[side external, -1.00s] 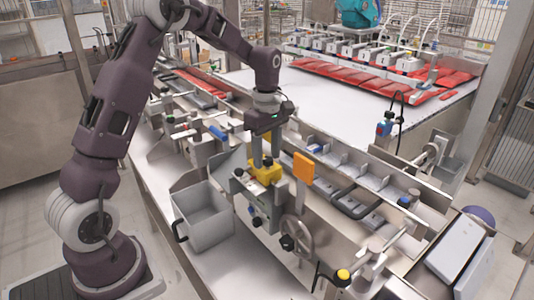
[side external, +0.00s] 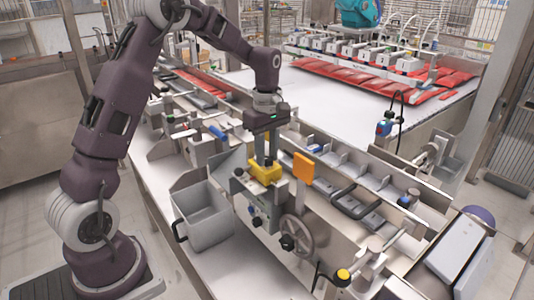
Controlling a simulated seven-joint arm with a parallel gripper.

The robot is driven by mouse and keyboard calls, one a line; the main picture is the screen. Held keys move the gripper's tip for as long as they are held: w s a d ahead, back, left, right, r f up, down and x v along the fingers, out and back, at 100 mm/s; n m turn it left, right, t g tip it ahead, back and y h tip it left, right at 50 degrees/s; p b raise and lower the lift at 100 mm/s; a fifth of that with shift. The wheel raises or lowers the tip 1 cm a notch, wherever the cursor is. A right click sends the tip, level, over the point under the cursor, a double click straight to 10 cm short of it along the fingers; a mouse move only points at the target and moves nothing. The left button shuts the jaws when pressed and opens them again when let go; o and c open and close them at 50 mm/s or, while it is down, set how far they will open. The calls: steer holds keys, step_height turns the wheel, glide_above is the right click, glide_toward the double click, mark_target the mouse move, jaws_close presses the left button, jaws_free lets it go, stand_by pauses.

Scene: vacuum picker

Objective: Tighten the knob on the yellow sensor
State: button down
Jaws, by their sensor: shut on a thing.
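The yellow sensor (side external: 265,173) is a small blocky part on the metal machine frame, near the middle of the view. My gripper (side external: 265,160) points straight down, with its fingertips at the top of the sensor. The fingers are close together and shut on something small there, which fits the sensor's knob. The knob itself is hidden by the fingertips, so its turn angle cannot be seen.
An orange plate (side external: 303,168) stands upright just right of the sensor. A handwheel (side external: 297,236) is below it, and a grey open bin (side external: 203,216) is to the left. A metal rail with compartments (side external: 335,160) runs behind.

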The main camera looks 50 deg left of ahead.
steer(key=m, duration=0.7)
steer(key=shift+w, duration=0.1)
steer(key=m, duration=0.3)
steer(key=shift+m, duration=0.4)
steer(key=m, duration=0.3)
steer(key=shift+w+d+r+m, duration=0.1)
steer(key=shift+m, duration=0.2)
steer(key=m, duration=0.3)
steer(key=shift+m, duration=0.3)
steer(key=m, duration=0.3)
steer(key=shift+d+m, duration=0.1)
steer(key=shift+m, duration=0.3)
steer(key=m, duration=0.6)
steer(key=shift+m, duration=0.3)
steer(key=c, duration=1.1)
jaws_free()
